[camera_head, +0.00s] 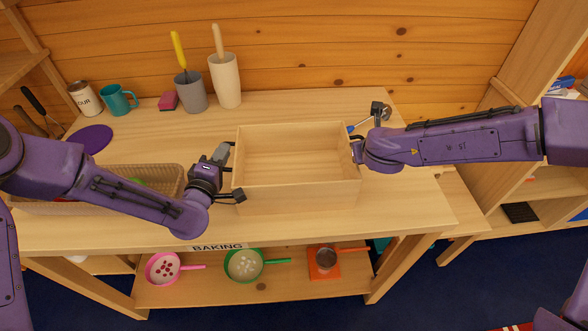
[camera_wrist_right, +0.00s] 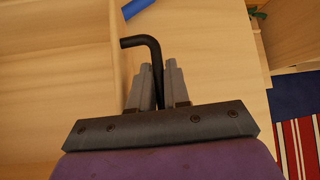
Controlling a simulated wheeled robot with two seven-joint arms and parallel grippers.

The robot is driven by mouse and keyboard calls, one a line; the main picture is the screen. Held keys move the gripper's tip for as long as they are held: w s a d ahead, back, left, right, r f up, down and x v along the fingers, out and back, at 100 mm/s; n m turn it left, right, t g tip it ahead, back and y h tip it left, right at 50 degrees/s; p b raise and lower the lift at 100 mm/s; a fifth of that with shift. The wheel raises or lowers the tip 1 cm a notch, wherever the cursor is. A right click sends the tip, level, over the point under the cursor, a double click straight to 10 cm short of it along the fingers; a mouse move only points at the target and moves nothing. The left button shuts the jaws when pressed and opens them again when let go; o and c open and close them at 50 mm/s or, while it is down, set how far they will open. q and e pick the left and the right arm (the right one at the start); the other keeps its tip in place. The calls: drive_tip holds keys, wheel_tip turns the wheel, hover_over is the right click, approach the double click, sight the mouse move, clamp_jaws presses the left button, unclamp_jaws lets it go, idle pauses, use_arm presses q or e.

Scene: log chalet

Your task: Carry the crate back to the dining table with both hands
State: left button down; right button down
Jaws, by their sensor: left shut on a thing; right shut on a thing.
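The crate (camera_head: 297,195) is a pale wooden open box in the middle of the head view, and it looks empty. It is level and sits on or just above the worktop; I cannot tell which. My left gripper (camera_head: 231,170) is at its left wall, shut on the crate there. My right gripper (camera_head: 356,146) is at its right wall. In the right wrist view my right gripper (camera_wrist_right: 157,88) is shut on a bent black handle (camera_wrist_right: 156,60) beside the crate's wooden wall (camera_wrist_right: 113,65). The dining table is not clearly identifiable.
A wicker basket (camera_head: 168,180) lies left behind my left arm. Pans are on the shelf below. Shelving stands at right.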

drive_tip(key=shift+w+r, duration=0.1)
drive_tip(key=shift+r, duration=0.1)
idle(0.6)
drive_tip(key=shift+r+p, duration=0.15)
drive_tip(key=shift+p, duration=0.15)
wheel_tip(320, 180, up, 5)
drive_tip(key=p, duration=0.4)
drive_tip(key=shift+p, duration=0.3)
drive_tip(key=shift+f, duration=0.3)
